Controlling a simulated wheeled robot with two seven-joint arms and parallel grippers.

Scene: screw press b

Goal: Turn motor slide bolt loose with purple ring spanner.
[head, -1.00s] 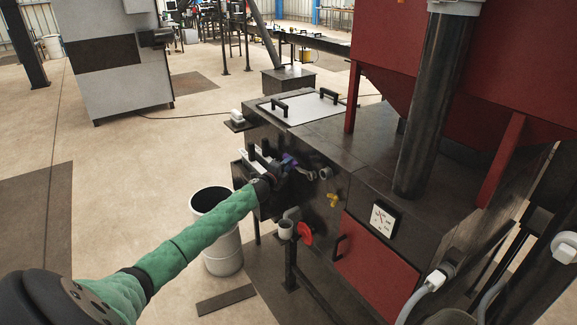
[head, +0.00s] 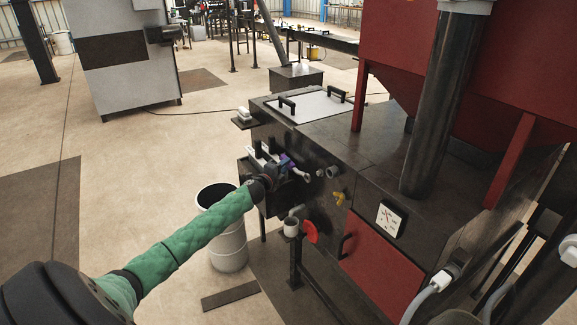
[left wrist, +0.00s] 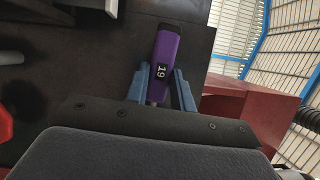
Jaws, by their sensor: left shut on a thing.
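In the head view the spanner (head: 287,160) is a small purple piece at the dark machine's front side, at the end of my green-sleeved left arm; the gripper (head: 272,175) is beside the machine wall. A pale metal end of the spanner seems to point right toward round fittings (head: 320,173). The motor slide bolt cannot be told apart. My right gripper is not in view.
The dark machine (head: 330,140) carries a yellow valve (head: 338,197), a red handwheel (head: 310,231) and a white gauge (head: 389,218). A grey bin (head: 229,245) stands below my left arm. The floor to the left is open.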

